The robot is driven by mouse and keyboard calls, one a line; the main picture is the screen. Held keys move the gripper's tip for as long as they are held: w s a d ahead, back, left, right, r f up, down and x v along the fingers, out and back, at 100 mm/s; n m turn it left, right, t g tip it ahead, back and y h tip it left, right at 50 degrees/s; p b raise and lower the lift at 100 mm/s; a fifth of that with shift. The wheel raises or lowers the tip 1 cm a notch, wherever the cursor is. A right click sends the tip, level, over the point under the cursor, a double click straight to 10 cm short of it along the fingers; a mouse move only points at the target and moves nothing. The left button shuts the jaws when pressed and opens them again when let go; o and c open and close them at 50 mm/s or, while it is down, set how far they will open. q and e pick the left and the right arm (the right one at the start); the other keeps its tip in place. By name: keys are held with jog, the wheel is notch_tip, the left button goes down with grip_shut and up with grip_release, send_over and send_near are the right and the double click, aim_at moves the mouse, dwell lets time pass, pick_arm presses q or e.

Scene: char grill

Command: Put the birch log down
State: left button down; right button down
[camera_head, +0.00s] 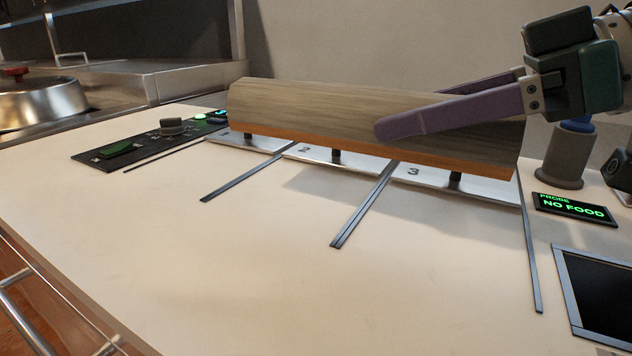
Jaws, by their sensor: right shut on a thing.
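The birch log (310,110) is a long grey-brown piece with an orange-brown lower edge. It lies level from the centre left to the right, above metal plates numbered 2 (306,150) and 3 (413,172). Short black posts (455,178) show just under its lower edge; I cannot tell whether the log touches them. My right gripper (425,105) comes in from the right, its purple fingers shut on the log near its right part. The near finger covers some of the front face, and the far finger is mostly hidden behind the log. My left gripper is not in view.
A black control panel (140,148) with knobs lies left of the log. A display (575,208) reading "PROBE NO FOOD" and a grey cylinder (563,157) stand at right. The pale counter (220,260) in front is clear.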

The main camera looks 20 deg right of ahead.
aim_at(406, 223)
notch_tip(406, 223, down, 7)
jog(key=shift+f+b, duration=0.1)
jog(key=shift+b, duration=0.75)
jog(key=shift+f, duration=0.1)
grip_release()
